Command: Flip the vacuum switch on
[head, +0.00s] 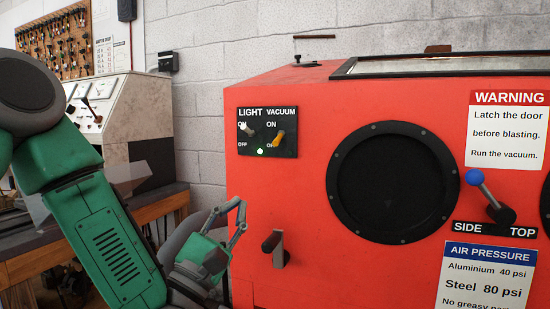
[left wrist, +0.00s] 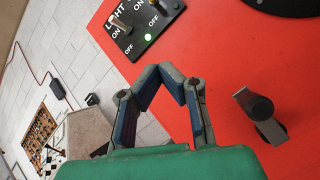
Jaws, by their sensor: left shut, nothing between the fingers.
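The vacuum switch (head: 279,138) is an orange lever on the right half of a black panel (head: 289,149) on the red cabinet. Its lever slants down to the OFF label and partly covers it. In the left wrist view the panel (left wrist: 126,45) shows at the top, with the vacuum switch cut by the frame edge. My left gripper (head: 240,205) is shut and empty, below and left of the panel and apart from it. Its fingertips meet in the left wrist view (left wrist: 161,70). My right gripper is not in view.
The light switch (head: 246,128) sits left of the vacuum switch, pointing up to ON. A dark latch handle (head: 274,245) sticks out near my left gripper. A round black port (head: 392,183) and a blue-knobbed lever (head: 475,177) are farther right.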

